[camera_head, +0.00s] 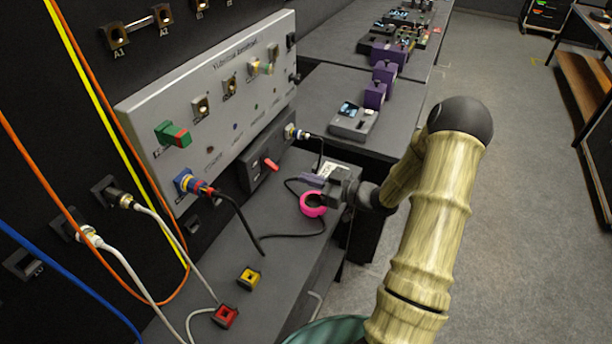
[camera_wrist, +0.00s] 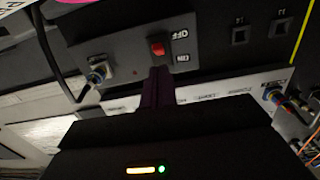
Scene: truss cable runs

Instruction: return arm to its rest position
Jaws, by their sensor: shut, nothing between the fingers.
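My gripper (camera_head: 313,180) is at the end of my tan, bamboo-patterned arm, held out over the grey bench in front of the panel. In the wrist view its dark purple fingers (camera_wrist: 160,78) are together, with nothing between them. A red switch (camera_wrist: 157,47) with ON and OFF labels lies just past the fingertips in that view. In the head view the same red switch (camera_head: 271,164) sits on a black box to the left of my gripper, with a visible gap between them.
The white panel (camera_head: 215,105) carries plugs and sockets. A yellow block (camera_head: 249,277) and red block (camera_head: 225,316) stand on the bench. Open floor (camera_head: 500,200) lies right of my arm.

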